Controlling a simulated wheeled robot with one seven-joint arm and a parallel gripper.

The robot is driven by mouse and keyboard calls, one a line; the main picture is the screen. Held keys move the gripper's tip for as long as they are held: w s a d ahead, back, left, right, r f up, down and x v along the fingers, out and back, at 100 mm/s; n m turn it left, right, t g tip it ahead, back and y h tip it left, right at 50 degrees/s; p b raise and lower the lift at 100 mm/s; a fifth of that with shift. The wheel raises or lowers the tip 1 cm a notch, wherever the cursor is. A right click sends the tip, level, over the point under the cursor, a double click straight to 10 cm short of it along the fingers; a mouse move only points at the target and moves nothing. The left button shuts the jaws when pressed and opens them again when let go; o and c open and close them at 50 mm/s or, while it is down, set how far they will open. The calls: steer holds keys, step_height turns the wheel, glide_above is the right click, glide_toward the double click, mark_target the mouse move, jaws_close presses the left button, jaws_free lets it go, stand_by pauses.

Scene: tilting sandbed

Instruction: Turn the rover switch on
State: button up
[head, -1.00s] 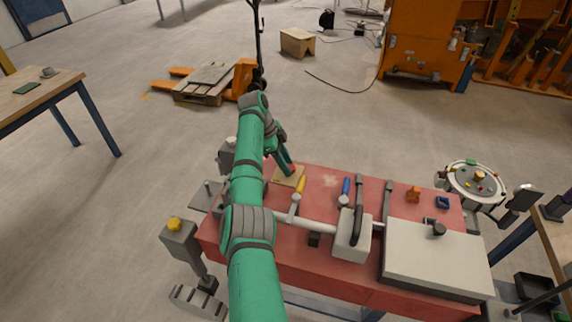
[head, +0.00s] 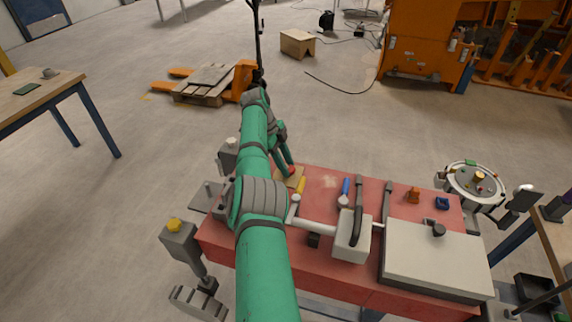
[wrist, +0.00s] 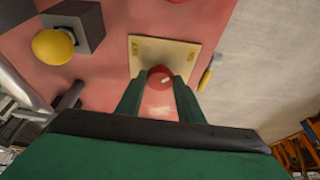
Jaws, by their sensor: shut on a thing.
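The rover switch has a red round knob (wrist: 160,76) on a pale tan plate (wrist: 150,48) with small dark lettering near its left and right edges. In the wrist view the knob sits near the middle of the plate's near edge, between my gripper's two green fingers (wrist: 160,88). My gripper is shut on the knob. The lever below the knob is hidden. In the head view the plate (head: 297,181) lies at the far left of the red bench top, with my gripper (head: 289,171) over it and a bit of red showing at its tip.
A yellow ball knob on a grey block (wrist: 53,46) shows in the wrist view.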

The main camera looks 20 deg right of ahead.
steer(key=shift+f, duration=0.1)
steer(key=o, duration=1)
steer(key=shift+o, duration=0.2)
steer(key=v, duration=1.1)
steer(key=shift+f, duration=0.1)
